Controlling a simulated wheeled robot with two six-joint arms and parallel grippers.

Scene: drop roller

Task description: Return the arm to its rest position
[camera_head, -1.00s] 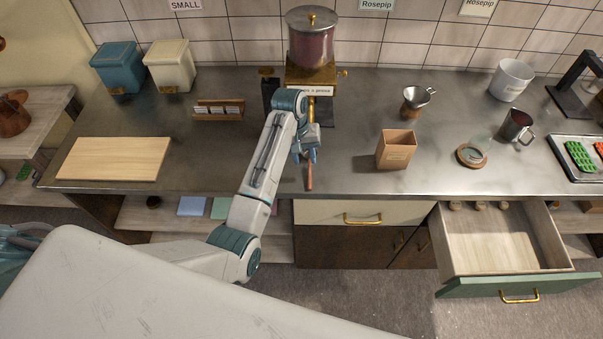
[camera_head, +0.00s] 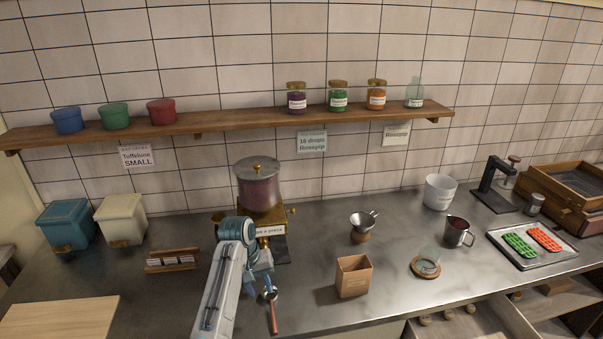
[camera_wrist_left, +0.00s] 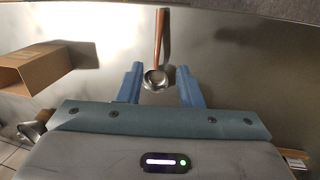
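My left gripper (camera_head: 262,284) is over the steel counter, in front of the dispenser with the metal lid (camera_head: 258,188). A small ladle with a reddish-brown handle (camera_head: 273,318) lies at its fingertips. In the left wrist view the fingers of my left gripper (camera_wrist_left: 161,85) stand apart. The ladle's round metal bowl (camera_wrist_left: 155,78) shows between them with a gap on each side, and its handle points away. My right gripper is in neither view.
An open cardboard box (camera_head: 353,277) stands right of the gripper. A card rack (camera_head: 172,261) and a wooden board (camera_head: 60,318) are left.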

